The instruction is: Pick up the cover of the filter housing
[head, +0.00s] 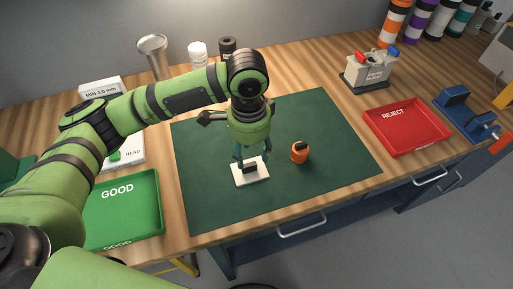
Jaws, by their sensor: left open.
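My left gripper (252,160) points down over the green mat (218,208), its fingers open above a small white block (240,178). A small dark part (250,168) sits on top of this block, below and between the fingertips; I cannot tell whether they touch it. An orange round piece with a black top (299,154) stands on the mat just right of the gripper. I cannot tell for sure which of these pieces is the filter housing or its cover. My right gripper is not in view.
A green GOOD tray (125,222) is at the left and a red REJECT tray (405,128) at the right. A metal cup (154,50) is at the back. The mat's right side is clear.

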